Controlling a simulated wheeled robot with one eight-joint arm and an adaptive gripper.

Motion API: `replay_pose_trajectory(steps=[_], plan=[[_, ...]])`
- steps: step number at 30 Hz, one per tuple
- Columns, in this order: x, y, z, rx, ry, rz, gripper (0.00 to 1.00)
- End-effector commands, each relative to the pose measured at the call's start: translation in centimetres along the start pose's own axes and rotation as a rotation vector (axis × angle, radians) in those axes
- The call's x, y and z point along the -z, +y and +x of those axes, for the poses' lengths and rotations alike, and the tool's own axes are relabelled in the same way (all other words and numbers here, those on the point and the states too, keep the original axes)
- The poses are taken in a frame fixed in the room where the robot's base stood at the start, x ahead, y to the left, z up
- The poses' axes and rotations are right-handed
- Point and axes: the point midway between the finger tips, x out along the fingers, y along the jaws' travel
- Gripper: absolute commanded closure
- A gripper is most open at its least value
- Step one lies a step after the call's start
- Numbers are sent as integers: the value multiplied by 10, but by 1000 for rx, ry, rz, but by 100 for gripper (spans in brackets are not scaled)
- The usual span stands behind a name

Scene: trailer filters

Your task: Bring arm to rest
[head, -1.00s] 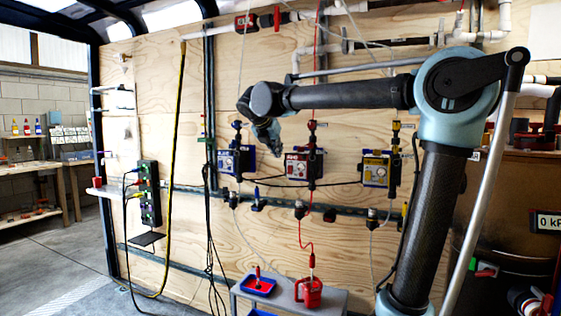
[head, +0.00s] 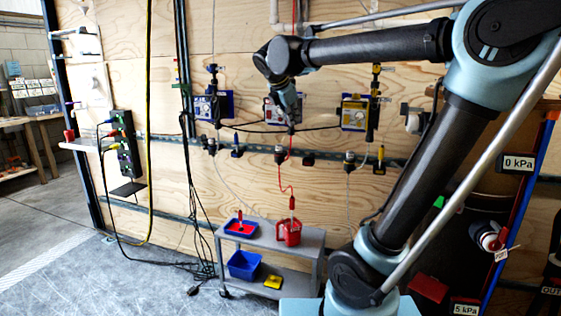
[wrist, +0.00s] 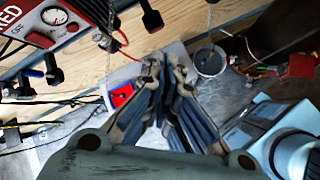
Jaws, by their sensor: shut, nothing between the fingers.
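My arm reaches across the upper right of the head view, with the elbow high and the forearm pointing left. My gripper (head: 290,112) hangs down from its end, in front of the red pump unit on the plywood wall and partly covering it. In the wrist view my gripper's fingers (wrist: 164,76) point away over the grey cart. They are shut with nothing held.
Blue (head: 213,107) and yellow (head: 357,113) units flank the red unit on the wall (head: 240,180). A grey cart (head: 312,240) below carries a red jug (head: 289,231) and blue tray (head: 241,227). Cables hang left. Floor at lower left (head: 60,270) is clear.

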Motion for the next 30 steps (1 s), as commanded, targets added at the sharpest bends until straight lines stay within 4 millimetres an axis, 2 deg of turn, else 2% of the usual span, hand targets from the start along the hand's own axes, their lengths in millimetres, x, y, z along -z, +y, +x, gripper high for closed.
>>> replay_pose_trajectory(steps=[1, 8, 14, 18, 21, 24, 27, 30], plan=[[-5, -29, 13, 32, 16, 111, 100], [3, -144, 58, 169, 79, 635, 100], [31, -237, 90, 296, 105, 1094, 100], [60, -296, 110, 390, 109, 1415, 100], [84, -332, 122, 457, 106, 1636, 100], [107, -360, 133, 515, 99, 1822, 100], [125, -379, 140, 561, 93, 1959, 100], [136, -389, 145, 589, 88, 2041, 100]])
